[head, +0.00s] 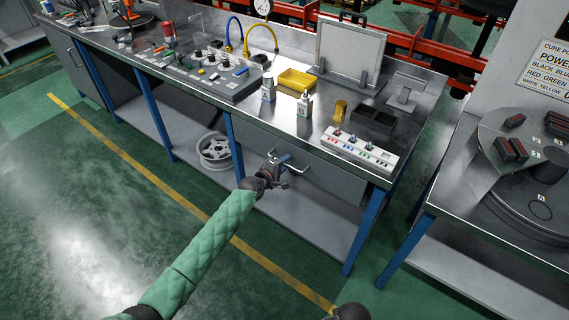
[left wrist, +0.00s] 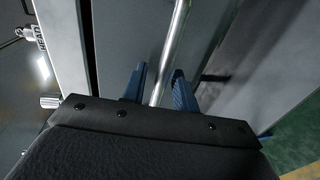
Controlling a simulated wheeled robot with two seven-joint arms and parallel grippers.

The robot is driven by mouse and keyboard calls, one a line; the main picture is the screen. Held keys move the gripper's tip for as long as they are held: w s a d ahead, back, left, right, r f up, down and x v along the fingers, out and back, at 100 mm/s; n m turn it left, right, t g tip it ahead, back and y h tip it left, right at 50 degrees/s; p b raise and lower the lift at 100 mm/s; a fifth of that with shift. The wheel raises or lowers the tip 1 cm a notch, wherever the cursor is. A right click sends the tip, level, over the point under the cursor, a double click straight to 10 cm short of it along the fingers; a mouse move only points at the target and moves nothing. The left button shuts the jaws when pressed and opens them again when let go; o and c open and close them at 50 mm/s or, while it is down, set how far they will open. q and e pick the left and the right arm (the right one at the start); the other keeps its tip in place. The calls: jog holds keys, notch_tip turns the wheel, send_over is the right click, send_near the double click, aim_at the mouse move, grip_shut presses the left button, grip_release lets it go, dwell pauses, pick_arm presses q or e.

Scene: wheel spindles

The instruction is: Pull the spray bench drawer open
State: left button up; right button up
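The spray bench drawer (head: 325,181) is a grey front under the bench top, and it looks flush with the bench. Its pale bar handle (head: 294,165) sticks out from the front. My left gripper (head: 277,172) is at the left part of this handle. In the left wrist view the handle bar (left wrist: 176,40) runs down between the two blue fingers of my left gripper (left wrist: 159,90). The fingers stand apart, with a small gap visible on each side of the bar.
The metal bench top (head: 225,122) carries bottles, a yellow tray (head: 297,81) and a white switch strip (head: 358,151). A wheel rim (head: 214,150) lies on the lower shelf. Blue legs (head: 362,232) flank the drawer. The green floor in front is clear.

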pick_arm(q)
grip_shut()
